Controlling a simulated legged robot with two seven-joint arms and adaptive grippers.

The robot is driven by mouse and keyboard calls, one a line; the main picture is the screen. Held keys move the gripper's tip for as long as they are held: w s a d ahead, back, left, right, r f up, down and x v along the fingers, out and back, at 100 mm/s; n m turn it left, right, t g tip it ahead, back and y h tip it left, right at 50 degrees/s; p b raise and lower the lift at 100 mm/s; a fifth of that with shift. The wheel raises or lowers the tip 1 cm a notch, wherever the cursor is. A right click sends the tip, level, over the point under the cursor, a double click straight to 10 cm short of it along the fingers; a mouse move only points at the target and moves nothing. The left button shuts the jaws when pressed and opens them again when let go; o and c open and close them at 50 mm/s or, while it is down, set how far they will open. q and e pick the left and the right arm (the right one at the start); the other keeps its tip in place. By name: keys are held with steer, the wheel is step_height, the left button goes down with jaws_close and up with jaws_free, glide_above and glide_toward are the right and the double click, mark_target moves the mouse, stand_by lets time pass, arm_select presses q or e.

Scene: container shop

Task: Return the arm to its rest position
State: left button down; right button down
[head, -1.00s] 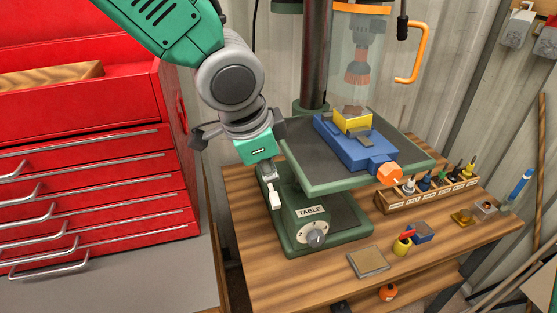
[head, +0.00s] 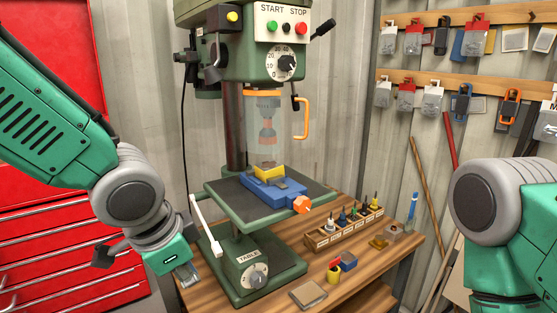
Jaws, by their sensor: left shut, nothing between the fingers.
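My left arm comes in from the left in the head view. Its gripper (head: 187,275) is shut and empty, pointing down at the left edge of the wooden bench. It is left of the drill press base and apart from the lever (head: 207,226) with the white handle. My right arm shows at the right edge; its gripper is out of view. The green drill press (head: 240,45) stands on the bench with a blue vise (head: 274,191) and a yellow block (head: 267,172) on its table.
A red drawer cabinet (head: 60,262) stands at the left behind my left arm. A wooden rack (head: 340,232) of bits and several small items sit on the bench (head: 365,268). Tools hang on wall rails (head: 470,91) at the back right.

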arm_select(q)
steer(key=s+a+f+n+g+b, duration=0.1)
steer(key=s+f+n+b, duration=0.15)
steer(key=f, duration=0.65)
steer(key=s+a+f+n+g+h+b, duration=0.15)
steer(key=s+f, duration=0.25)
steer(key=f, duration=0.6)
steer(key=s+a+f+n+b, duration=0.1)
steer(key=s+f+n+b, duration=0.15)
steer(key=f, duration=0.65)
steer(key=s+a+f+n+y+b, duration=0.1)
steer(key=s+a+f+n+b, duration=0.1)
steer(key=s+a+f, duration=0.3)
steer(key=s+a+f+n+y+b, duration=0.2)
steer(key=s+a+f, duration=0.3)
steer(key=s+f, duration=0.4)
step_height(320, 180, down, 2)
steer(key=shift+s+a+f+g+b, duration=0.1)
steer(key=shift+s+a+g+b, duration=0.2)
steer(key=shift+b, duration=0.35)
